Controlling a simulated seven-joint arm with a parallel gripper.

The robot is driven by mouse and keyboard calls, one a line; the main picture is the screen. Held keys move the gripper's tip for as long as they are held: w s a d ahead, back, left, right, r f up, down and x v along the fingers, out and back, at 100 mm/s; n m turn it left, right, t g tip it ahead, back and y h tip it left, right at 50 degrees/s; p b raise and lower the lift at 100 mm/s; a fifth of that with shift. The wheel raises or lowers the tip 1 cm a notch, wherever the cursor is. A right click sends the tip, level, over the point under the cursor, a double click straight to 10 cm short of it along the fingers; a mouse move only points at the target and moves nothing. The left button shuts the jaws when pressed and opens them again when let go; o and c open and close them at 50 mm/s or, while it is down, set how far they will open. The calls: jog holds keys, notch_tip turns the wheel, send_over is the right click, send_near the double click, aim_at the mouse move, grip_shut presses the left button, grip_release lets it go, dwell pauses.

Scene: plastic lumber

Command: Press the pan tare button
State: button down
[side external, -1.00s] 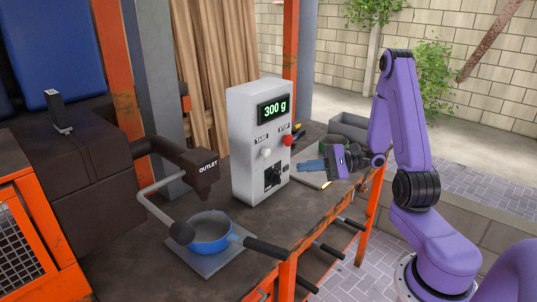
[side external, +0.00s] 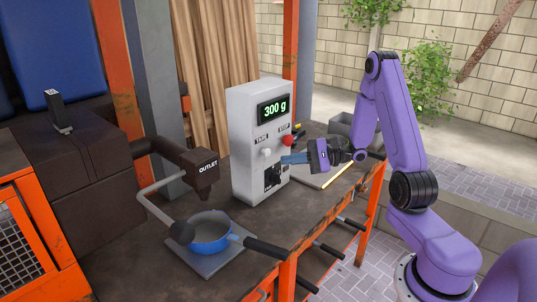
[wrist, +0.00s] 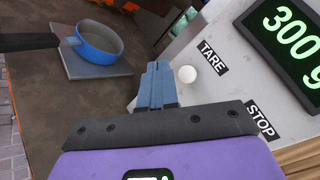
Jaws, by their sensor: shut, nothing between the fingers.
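The white control box (side external: 243,151) stands on the bench, and its display (side external: 273,110) reads 300 g. The white button (side external: 265,152) under the TARE label is on its front face, left of the red STOP button (side external: 288,141). In the wrist view the white button (wrist: 187,74) shows just right of my fingertips. My gripper (side external: 284,160) is shut and empty, its blue fingers pointing at the box front. In the wrist view the fingers (wrist: 157,72) are together. Whether they touch the box cannot be told. The blue pan (side external: 211,235) sits on the grey scale plate (side external: 196,262).
A black knob (side external: 272,178) is low on the box front. The outlet arm (side external: 203,170) and a bent lever (side external: 160,203) reach over near the pan. The pan's black handle (side external: 265,248) points toward the bench's front edge. A grey bin (side external: 343,127) stands behind my gripper.

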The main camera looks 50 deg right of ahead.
jog(key=shift+w, duration=1.6)
dwell(0.9)
jog(key=shift+w, duration=0.4)
jog(key=shift+w, duration=0.5)
dwell(0.8)
jog(key=shift+s, duration=0.95)
jog(key=shift+s, duration=0.1)
jog(key=shift+s, duration=2.4)
